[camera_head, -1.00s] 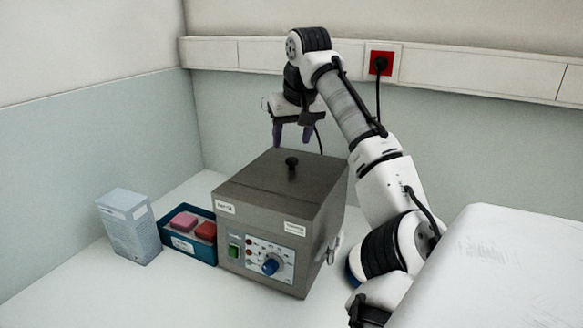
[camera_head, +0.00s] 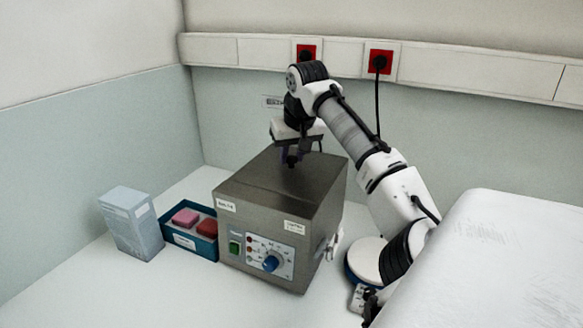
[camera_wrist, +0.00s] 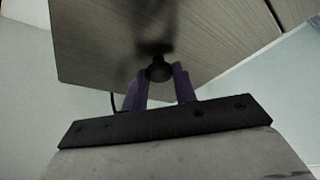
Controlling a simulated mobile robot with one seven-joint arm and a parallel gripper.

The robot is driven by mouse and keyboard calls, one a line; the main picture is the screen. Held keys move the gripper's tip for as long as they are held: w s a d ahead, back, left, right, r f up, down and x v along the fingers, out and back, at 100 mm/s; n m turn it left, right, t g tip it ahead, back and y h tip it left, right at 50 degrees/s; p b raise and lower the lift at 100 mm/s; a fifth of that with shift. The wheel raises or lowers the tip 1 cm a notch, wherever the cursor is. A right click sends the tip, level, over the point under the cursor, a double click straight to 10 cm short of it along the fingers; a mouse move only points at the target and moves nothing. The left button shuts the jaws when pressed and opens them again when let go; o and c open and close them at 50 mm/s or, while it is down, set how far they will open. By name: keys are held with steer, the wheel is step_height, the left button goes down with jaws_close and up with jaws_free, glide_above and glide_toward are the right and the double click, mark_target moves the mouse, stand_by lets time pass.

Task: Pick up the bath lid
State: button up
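The bath (camera_head: 268,225) is a grey metal box with a control panel on its front. Its flat grey lid (camera_head: 265,185) lies on top and also shows in the wrist view (camera_wrist: 95,50). A black round knob (camera_head: 292,161) stands up from the lid. My gripper (camera_head: 293,154) is directly over the lid at the knob, pointing down. In the wrist view my gripper's purple fingers (camera_wrist: 160,78) stand apart with the knob (camera_wrist: 159,69) between them near the tips. I see no clear contact. The knob's far side is hidden.
A blue tray (camera_head: 205,246) with a pink and a red block stands left of the bath. A pale blue box (camera_head: 132,226) stands farther left. Red wall sockets (camera_head: 380,62) with a hanging cable are behind my arm. A white surface (camera_head: 500,262) fills the right front.

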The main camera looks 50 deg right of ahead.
mark_target(292, 158)
steer(key=c, duration=0.3)
steer(key=shift+r, duration=0.1)
steer(key=shift+c, duration=0.2)
step_height(292, 158, up, 22)
steer(key=p, duration=0.3)
stand_by(0.3)
